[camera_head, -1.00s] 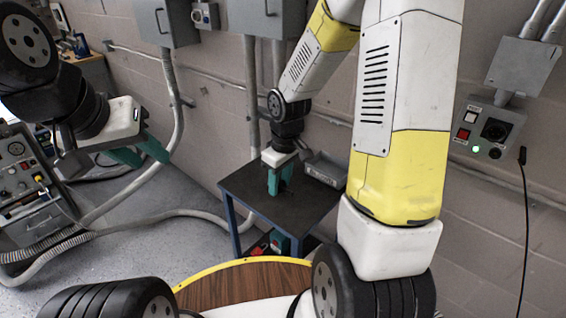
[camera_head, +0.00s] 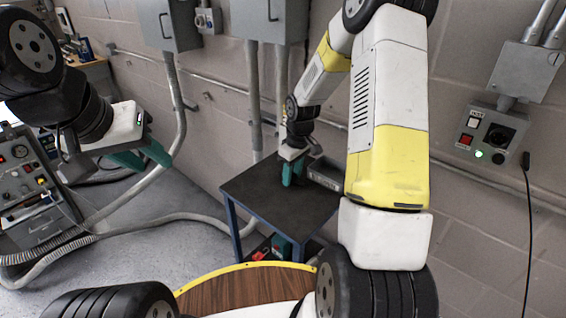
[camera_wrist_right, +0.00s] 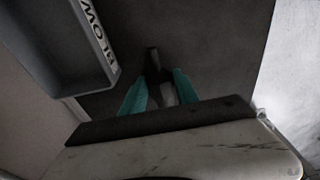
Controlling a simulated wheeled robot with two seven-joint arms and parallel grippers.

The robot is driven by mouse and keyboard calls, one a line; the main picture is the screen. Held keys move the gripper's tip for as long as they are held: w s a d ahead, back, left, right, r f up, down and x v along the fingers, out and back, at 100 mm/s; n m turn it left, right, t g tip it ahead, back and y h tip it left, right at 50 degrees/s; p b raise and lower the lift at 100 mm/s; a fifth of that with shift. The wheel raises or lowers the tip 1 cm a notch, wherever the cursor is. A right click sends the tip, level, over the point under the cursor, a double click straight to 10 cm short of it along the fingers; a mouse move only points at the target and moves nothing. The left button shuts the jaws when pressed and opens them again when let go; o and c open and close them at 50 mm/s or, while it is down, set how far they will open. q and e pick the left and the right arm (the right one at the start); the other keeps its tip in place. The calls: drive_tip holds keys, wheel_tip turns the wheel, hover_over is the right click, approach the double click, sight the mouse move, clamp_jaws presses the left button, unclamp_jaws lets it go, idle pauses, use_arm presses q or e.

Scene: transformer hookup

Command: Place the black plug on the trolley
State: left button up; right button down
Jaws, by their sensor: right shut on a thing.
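The trolley (camera_head: 262,205) has a dark top and blue legs and stands against the wall in the head view. Its dark top also fills much of the right wrist view (camera_wrist_right: 215,55). My right gripper (camera_head: 291,176) is low over or at the back part of the top, with its teal fingers pointing down. In the right wrist view, it is shut on a small dark thing, which looks like the black plug (camera_wrist_right: 153,62). Whether the plug touches the top is hard to tell. My left gripper (camera_head: 142,157) is in the air at the left, its teal fingers apart and empty.
A grey tray with lettering (camera_wrist_right: 62,45) is close beside my right gripper. Red and teal items (camera_head: 280,246) are on the trolley's lower shelf. A wall panel with a green light (camera_head: 490,135) and a hanging black cable (camera_head: 529,215) are at right. The trolley's front top is clear.

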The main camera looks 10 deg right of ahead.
sight(295, 178)
drive_tip(key=shift+f, duration=0.1)
drive_tip(key=c, duration=0.9)
unclamp_jaws()
wheel_tip(295, 178, up, 12)
drive_tip(key=s, duration=0.1)
drive_tip(key=s+r+m+t, duration=0.3)
drive_tip(key=s+r, duration=0.8)
drive_tip(key=r, duration=0.1)
drive_tip(key=shift+s+a+r+m+t+y, duration=0.35)
drive_tip(key=shift+s+r+m, duration=0.3)
drive_tip(key=shift+s, duration=1.45)
drive_tip(key=shift+s+a+r+m+t+y, duration=0.1)
drive_tip(key=shift+s+a+r+m+t, duration=0.45)
drive_tip(key=shift+s, duration=1.6)
drive_tip(key=shift+s+a+r+m+t+y, duration=0.35)
drive_tip(key=shift+s+r+m, duration=0.35)
drive_tip(key=shift+s, duration=1.4)
